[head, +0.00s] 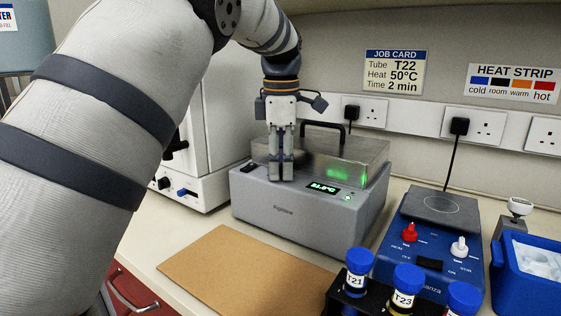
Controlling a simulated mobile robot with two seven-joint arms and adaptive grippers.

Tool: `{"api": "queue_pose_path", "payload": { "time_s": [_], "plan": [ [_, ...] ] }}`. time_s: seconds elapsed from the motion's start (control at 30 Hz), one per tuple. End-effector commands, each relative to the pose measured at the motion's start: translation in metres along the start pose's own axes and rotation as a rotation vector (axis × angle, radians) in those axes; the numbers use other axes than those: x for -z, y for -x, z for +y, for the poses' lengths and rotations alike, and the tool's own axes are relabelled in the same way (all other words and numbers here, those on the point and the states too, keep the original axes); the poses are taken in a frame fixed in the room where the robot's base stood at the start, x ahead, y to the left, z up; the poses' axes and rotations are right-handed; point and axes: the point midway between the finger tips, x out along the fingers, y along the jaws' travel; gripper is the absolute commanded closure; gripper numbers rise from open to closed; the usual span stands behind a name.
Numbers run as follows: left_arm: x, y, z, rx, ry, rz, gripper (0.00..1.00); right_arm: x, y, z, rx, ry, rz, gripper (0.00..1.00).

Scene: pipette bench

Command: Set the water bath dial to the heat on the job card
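The water bath (300,209) is a grey box with a clear lid and a black handle, standing at the back of the bench. Its green display (323,187) is lit, but the digits are too small to read surely. The job card (395,72) on the wall reads Tube T22, Heat 50°C, Time 2 min. My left gripper (281,172) points down at the bath's front top edge, left of the display, its fingers together. No dial shows clearly; the fingers may hide it, and I cannot tell if they touch it. My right gripper is not in view.
A black rack (339,301) with blue-capped tubes, including T21 and T23, stands at the front. A blue hot plate device (413,242) and a blue ice box (529,286) are at right. A brown mat (235,268) lies bare in front of the bath.

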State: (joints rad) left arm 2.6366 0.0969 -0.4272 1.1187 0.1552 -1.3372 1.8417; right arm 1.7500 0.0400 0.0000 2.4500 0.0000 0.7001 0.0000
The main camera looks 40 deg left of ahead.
Motion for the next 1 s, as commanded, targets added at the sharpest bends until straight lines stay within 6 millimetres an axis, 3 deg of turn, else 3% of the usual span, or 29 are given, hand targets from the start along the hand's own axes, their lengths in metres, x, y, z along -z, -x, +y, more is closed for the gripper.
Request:
{"api": "queue_pose_path", "payload": {
  "time_s": [0.13, 0.27, 0.3, 0.67, 1.0],
  "plan": [
    [0.0000, 0.0005, 0.0000, 0.000, 0.000, -0.001, 0.69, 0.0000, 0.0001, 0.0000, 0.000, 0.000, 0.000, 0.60],
    [0.0000, 0.0007, -0.0001, 0.000, 0.000, -0.001, 0.99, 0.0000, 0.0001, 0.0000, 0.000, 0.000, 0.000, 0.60],
    [0.0000, 0.0007, -0.0001, 0.000, 0.000, 0.000, 1.00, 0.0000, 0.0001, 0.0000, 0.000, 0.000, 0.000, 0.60],
    [0.0001, 0.0006, -0.0004, 0.002, -0.050, -0.005, 1.00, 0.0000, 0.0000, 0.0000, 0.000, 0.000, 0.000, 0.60],
    [0.0010, 0.0001, -0.0007, 0.005, -0.304, -0.024, 1.00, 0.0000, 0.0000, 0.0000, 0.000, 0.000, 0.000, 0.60]
  ]
}}
